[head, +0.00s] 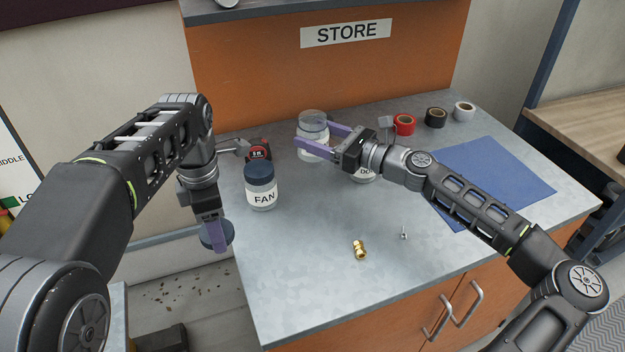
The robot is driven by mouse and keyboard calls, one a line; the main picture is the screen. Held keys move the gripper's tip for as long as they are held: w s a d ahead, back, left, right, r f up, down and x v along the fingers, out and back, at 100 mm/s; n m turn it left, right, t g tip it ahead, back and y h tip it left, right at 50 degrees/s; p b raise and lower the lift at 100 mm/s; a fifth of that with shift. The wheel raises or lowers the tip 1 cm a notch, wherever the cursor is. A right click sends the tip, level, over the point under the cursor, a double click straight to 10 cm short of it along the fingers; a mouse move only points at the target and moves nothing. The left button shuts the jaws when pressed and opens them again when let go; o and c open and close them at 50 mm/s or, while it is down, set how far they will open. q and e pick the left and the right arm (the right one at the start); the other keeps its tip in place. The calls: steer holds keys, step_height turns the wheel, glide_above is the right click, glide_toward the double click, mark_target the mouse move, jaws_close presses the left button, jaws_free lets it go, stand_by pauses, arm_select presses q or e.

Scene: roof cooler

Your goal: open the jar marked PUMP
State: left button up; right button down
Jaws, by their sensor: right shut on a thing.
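A clear jar (313,118) with a white label stands at the back of the table. No lid shows on it, and its label is too hidden to read. My right gripper (320,141) is shut on this jar, with its purple fingers at the jar's sides. Another labelled jar (362,177) is mostly hidden behind my right gripper. I cannot read PUMP anywhere.
Red (404,125), black (436,118) and white (464,111) tape rolls sit at the back right. A blue mat (490,185) covers the right side. A brass fitting (360,250) and a small screw (404,233) lie in front.

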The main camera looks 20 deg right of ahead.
steer(key=shift+f, duration=2.75)
steer(key=shift+f, duration=2.05)
steer(key=shift+f, duration=0.2)
steer(key=c, duration=0.6)
jaws_free()
steer(key=shift+r, duration=0.15)
